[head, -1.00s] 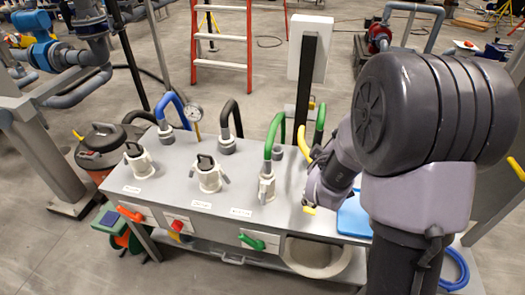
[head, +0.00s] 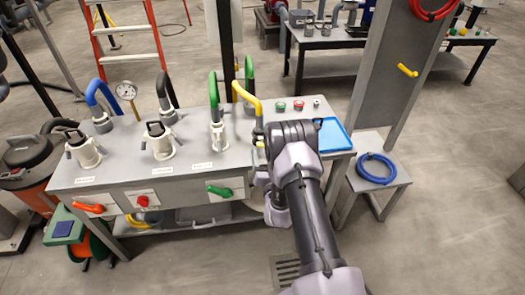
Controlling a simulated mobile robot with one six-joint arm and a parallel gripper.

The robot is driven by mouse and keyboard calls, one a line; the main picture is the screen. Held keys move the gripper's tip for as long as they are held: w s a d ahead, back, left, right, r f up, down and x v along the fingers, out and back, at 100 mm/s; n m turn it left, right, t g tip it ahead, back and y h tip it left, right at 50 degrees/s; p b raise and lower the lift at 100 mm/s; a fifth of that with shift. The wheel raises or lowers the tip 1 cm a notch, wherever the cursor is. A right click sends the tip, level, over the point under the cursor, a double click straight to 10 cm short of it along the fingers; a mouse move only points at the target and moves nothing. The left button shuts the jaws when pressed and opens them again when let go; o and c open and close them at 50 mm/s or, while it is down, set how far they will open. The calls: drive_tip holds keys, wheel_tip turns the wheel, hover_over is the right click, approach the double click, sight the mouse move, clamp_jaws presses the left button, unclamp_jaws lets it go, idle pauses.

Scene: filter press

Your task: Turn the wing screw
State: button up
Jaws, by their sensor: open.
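I cannot make out a wing screw with certainty. Three pale clamp-like fittings stand on the grey bench: a left one (head: 84,152), a middle one (head: 161,145) and a right one (head: 217,137) by the green hose. Small parts on them are too small to tell. My gripper (head: 262,164) is over the bench's right part, right of the right fitting and apart from it. It is open, seen from behind, and largely hidden by my wrist; I see nothing held in it.
The grey bench (head: 110,182) has orange, red and green handles in front. A yellow hose (head: 249,96) rises close to my gripper. A blue tray (head: 333,136) lies to its right. A blue coiled hose (head: 377,168) lies on a low stand. The floor at right is clear.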

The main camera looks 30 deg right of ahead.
sight(262, 146)
drive_tip(key=b+x, duration=0.1)
drive_tip(key=x, duration=0.4)
drive_tip(key=shift+w, duration=0.1)
drive_tip(key=c, duration=1.4)
